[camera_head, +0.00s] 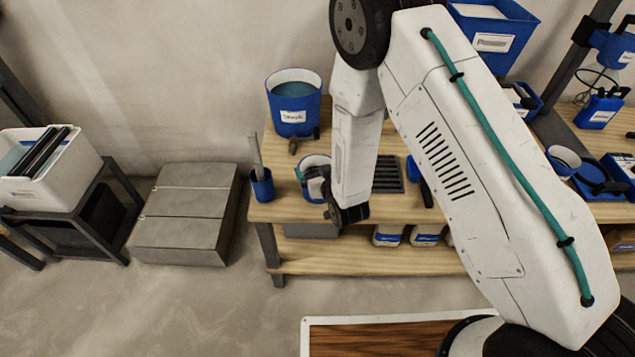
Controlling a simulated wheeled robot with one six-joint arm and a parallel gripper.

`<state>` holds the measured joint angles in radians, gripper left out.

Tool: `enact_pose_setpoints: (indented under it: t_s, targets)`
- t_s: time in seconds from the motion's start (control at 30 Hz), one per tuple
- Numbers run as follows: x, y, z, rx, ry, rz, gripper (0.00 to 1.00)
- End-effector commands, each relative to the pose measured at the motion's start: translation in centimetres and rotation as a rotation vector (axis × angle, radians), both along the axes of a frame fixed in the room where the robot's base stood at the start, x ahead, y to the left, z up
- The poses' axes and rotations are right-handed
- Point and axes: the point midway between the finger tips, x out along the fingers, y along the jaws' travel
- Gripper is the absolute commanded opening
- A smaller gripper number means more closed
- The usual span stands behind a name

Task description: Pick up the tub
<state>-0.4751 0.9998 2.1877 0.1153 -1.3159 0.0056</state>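A small blue tub (315,161) with a pale inside stands on the wooden bench, left of my forearm. My wrist and forearm cover part of it. My gripper (315,192) is at its near side, with a teal part and a dark part showing around it. The fingers are small and partly hidden, so I cannot tell if they are open, shut or touching the tub. A larger blue bucket (294,118) with a white label stands behind it, further back on the bench.
The wooden bench (275,210) also holds a blue cup (262,186) with a tool in it and a dark grate (388,175). Labelled containers (388,236) sit on the lower shelf. Grey slabs (185,215) lie on the floor at left. A white bin (45,170) is further left.

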Motion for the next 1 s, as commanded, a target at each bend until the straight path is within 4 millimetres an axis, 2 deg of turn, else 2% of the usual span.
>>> enact_pose_setpoints:
  t_s: [0.03, 0.17, 0.2, 0.57, 1.0]
  targets:
    - [0.0, 0.0, 0.0, 0.000, 0.000, 0.000, 0.64]
    - [0.0, 0.0, 0.0, 0.000, 0.000, 0.000, 0.28]
    - [0.1, 0.0, 0.1, 0.001, -0.004, 0.000, 0.24]
    - [0.1, 0.1, 0.6, 0.002, -0.005, 0.000, 0.23]
    - [-0.1, -0.1, 3.8, 0.000, -0.003, 0.001, 0.23]
